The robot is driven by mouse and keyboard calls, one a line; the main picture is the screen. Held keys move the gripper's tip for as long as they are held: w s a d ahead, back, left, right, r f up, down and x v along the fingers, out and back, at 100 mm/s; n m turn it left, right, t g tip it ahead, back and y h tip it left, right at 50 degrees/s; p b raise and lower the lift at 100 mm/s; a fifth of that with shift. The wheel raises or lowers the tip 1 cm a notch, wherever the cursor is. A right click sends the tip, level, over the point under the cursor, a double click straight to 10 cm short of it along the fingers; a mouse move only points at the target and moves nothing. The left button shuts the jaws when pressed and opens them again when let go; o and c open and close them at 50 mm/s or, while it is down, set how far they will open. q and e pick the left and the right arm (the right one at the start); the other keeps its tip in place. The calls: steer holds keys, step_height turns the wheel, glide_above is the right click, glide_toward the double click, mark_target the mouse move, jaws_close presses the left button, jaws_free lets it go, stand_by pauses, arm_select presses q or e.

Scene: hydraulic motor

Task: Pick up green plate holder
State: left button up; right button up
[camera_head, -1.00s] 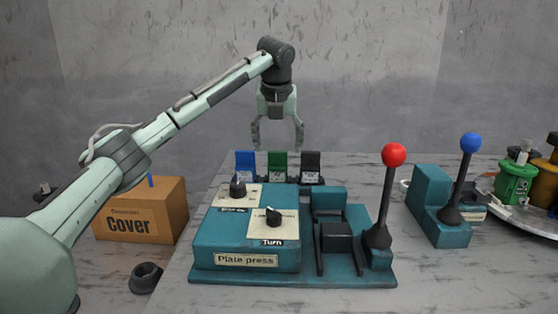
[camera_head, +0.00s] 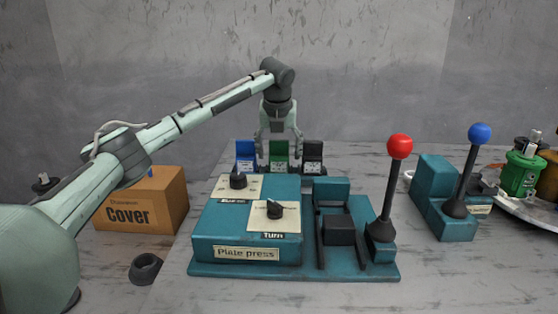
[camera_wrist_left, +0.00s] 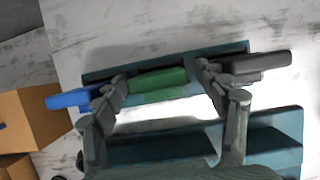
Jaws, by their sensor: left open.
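The green plate holder (camera_head: 279,153) stands upright between a blue holder (camera_head: 246,153) and a black holder (camera_head: 312,155), in a row behind the plate press. It also shows in the left wrist view (camera_wrist_left: 157,80). My left gripper (camera_head: 279,154) is open around the green holder, with one finger on each side of it. In the left wrist view its fingers (camera_wrist_left: 163,88) lie close to the green holder's two ends; I cannot tell whether they touch it. My right gripper is not in view.
The teal plate press (camera_head: 247,236) with knobs stands in front of the holders, with a red-knobbed lever (camera_head: 392,190) at its right. A blue-knobbed lever unit (camera_head: 437,195) stands farther right. A cardboard Cover box (camera_head: 150,205) is at the left. A green canister (camera_head: 519,175) is at far right.

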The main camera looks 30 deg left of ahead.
arm_select(q)
steer(key=c, duration=1.2)
steer(key=shift+c, duration=0.3)
steer(key=shift+r, duration=0.15)
